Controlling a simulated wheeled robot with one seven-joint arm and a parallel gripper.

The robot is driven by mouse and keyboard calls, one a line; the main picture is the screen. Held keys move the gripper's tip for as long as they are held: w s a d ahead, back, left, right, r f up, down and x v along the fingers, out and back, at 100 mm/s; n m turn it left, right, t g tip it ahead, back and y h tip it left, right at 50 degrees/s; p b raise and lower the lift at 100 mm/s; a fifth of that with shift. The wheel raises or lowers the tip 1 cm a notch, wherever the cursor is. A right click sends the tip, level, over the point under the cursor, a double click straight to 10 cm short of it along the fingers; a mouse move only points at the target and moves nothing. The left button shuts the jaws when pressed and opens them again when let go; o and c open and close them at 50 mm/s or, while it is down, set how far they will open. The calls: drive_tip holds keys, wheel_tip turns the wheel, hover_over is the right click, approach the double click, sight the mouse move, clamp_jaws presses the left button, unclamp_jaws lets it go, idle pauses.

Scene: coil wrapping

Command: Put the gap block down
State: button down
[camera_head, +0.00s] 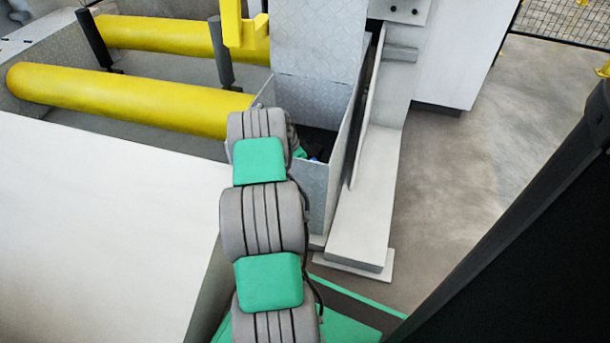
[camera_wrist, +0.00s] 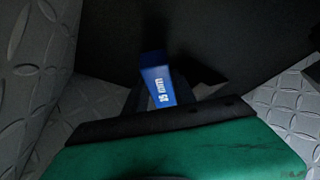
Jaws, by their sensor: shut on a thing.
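The gap block (camera_wrist: 154,76) is a small blue block with white lettering, seen in the middle of the wrist view. My gripper (camera_wrist: 160,98) is shut on it, with dark fingers on either side. In the head view, my arm reaches down into a narrow metal-walled bin, and a small speck of blue shows beside the arm's end. My gripper is otherwise hidden there by my arm and the bin wall. Whether the block touches the dark surface beyond it cannot be told.
The metal bin (camera_head: 338,170) has tread-plate walls close around my gripper, also seen in the wrist view (camera_wrist: 35,75). Yellow rollers (camera_head: 125,98) lie at the left. A white upright frame (camera_head: 366,205) stands right of the bin, with open floor (camera_head: 455,190) beyond.

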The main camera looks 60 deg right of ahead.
wheel_tip(320, 180, down, 4)
drive_tip(key=shift+f+b, duration=0.15)
drive_tip(key=shift+b, duration=0.65)
drive_tip(key=c, duration=1)
unclamp_jaws()
drive_tip(key=shift+c, duration=0.2)
drive_tip(key=p+v, duration=0.3)
drive_tip(key=v, duration=0.4)
drive_tip(key=shift+w+a+r+p, duration=0.1)
drive_tip(key=shift+w+r+p, duration=0.05)
drive_tip(key=shift+r+p, duration=0.25)
